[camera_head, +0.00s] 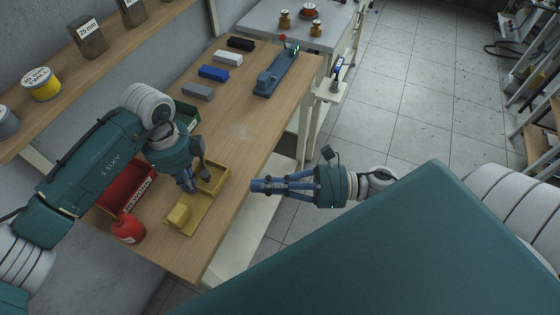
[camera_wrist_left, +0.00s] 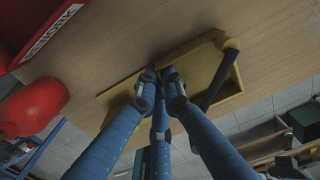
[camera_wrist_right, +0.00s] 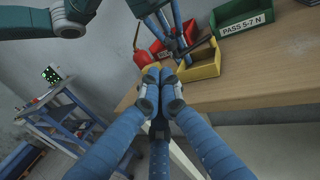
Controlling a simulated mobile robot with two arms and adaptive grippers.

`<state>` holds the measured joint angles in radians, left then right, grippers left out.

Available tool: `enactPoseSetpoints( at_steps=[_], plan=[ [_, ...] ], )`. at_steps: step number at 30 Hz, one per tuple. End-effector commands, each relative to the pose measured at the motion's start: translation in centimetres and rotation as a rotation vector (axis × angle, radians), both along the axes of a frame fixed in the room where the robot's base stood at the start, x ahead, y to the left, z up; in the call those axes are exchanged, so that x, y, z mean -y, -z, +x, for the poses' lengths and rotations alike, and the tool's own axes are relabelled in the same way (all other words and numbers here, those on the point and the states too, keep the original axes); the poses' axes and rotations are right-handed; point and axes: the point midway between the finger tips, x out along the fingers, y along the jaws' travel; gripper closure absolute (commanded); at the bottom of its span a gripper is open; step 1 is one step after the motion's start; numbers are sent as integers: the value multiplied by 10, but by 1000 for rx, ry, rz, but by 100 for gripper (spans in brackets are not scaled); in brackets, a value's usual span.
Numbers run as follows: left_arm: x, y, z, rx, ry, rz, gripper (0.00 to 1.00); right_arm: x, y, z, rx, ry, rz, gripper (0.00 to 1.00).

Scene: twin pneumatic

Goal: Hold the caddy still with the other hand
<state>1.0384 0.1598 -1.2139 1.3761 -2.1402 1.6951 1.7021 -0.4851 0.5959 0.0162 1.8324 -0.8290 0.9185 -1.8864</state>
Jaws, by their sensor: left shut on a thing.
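The yellow caddy (camera_head: 192,222) lies on the wooden bench near its front edge, with an open box part at one end and a raised block at the other. It shows in the left wrist view (camera_wrist_left: 118,92) and the right wrist view (camera_wrist_right: 203,72). My left gripper (camera_head: 190,187) is over the caddy's middle, its fingertips shut on it; the exact grip spot is partly hidden.
A red bin (camera_head: 128,186), a red bottle (camera_head: 128,229) and a green bin (camera_wrist_right: 243,22) stand close to the caddy. Coloured blocks (camera_head: 213,73) and a blue-grey device (camera_head: 277,75) are farther back. Bare bench lies behind the caddy.

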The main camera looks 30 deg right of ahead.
Motion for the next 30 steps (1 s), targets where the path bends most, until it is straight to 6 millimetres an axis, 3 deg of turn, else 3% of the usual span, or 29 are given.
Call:
enactPoseSetpoints(
  at_steps=[7, 18, 19, 21, 30],
  plan=[
    [0, 0, 0, 0, 0, 0, 100, 29, 0, -21, -1, 1, -1, 100],
    [0, 0, 0, 0, 0, 0, 100, 33, 0, -25, 1, 0, -1, 100],
    [0, 0, 0, 0, 0, 0, 87, 33, 0, -25, 1, 0, -1, 100],
    [0, 0, 0, 0, 0, 0, 73, 33, 0, -25, 1, 0, -1, 100],
    [0, -1, 0, 1, 0, 1, 71, 33, 0, -25, 1, 0, -1, 100]
  ],
)
